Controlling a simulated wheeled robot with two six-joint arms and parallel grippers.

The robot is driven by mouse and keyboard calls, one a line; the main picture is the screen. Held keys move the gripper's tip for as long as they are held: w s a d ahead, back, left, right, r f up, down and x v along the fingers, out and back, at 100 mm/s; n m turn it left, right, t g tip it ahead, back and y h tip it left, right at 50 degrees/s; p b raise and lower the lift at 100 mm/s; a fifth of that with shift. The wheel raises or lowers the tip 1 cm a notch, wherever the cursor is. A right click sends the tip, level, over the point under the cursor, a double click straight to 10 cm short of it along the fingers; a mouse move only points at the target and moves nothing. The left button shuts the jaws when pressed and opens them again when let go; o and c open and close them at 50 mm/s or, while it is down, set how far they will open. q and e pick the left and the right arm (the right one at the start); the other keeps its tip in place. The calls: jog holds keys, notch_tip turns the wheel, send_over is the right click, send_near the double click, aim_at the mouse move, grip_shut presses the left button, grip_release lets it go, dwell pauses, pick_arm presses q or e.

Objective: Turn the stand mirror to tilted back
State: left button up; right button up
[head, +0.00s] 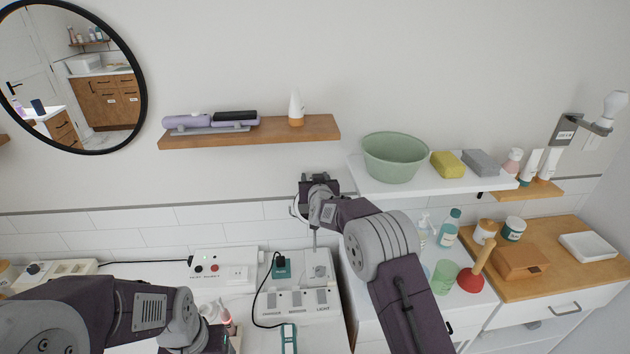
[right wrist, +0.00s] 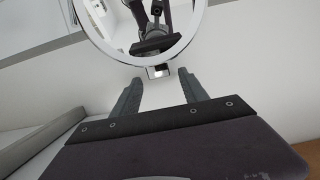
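The stand mirror shows in the right wrist view as a round glass with a pale rim (right wrist: 196,37), reflecting my own arm and gripper. A small square bracket with a bright patch sits at the rim's lower edge. In the head view only a thin pale arc of the mirror (head: 295,205) shows; my right arm hides most of it. My right gripper (right wrist: 160,92) is open, its two fingers apart with nothing seen between them, just short of the lower rim. I cannot tell whether it touches. My left arm is at the lower left; its fingertips are not visible.
A wooden shelf (head: 250,133) is on the wall behind. To the right are a white shelf with a green bowl (head: 394,160), and a plunger (head: 473,275) and bottles below. A switch panel (head: 300,306) and dark cable lie on the counter near my right arm.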

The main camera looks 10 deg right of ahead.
jog(key=shift+f, duration=0.15)
jog(key=shift+s+b, duration=0.35)
jog(key=shift+s, duration=0.25)
jog(key=b+v, duration=0.2)
jog(key=v, duration=0.6)
jog(key=shift+w, duration=0.15)
jog(key=shift+c, duration=0.3)
